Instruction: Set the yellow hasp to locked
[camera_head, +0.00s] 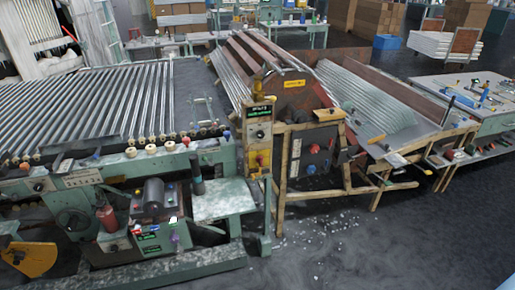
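I cannot make out a yellow hasp for certain in the head view. Yellow things that show are a small yellow plate (294,83) on the rust-brown machine hood, a yellowish control box (259,135) on a post at the centre, and a yellow rounded part (30,259) at the lower left edge. None shows a clear locked or unlocked state at this size. Neither of my grippers is in the view.
A green machine (150,180) with glass tubes (80,105) on rollers fills the left. A wooden-framed control cabinet (312,150) stands at the centre. A workbench (485,105) with tools is at the right. The dark floor (400,235) at the lower right is open, with scattered fragments.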

